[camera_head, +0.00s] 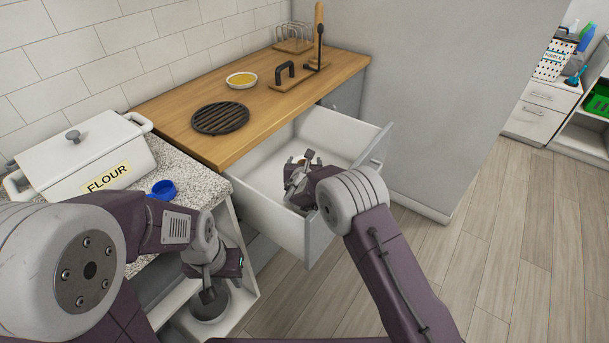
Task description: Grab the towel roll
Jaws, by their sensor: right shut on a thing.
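I cannot make out a towel roll in the head view. My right gripper (295,178) reaches into the open white drawer (322,132) below the wooden counter. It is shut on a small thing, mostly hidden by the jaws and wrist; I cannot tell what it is. My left gripper (208,292) points down at the lower middle, in front of the shelf unit and above a grey round container (212,307). Whether its jaws are open or shut is not clear.
The wooden counter (185,105) holds a black round grate (220,118), a yellow-filled bowl (242,80) and a board with a black handle (288,82). A white flour box (85,150) and blue cup (163,189) stand left. The floor at right is clear.

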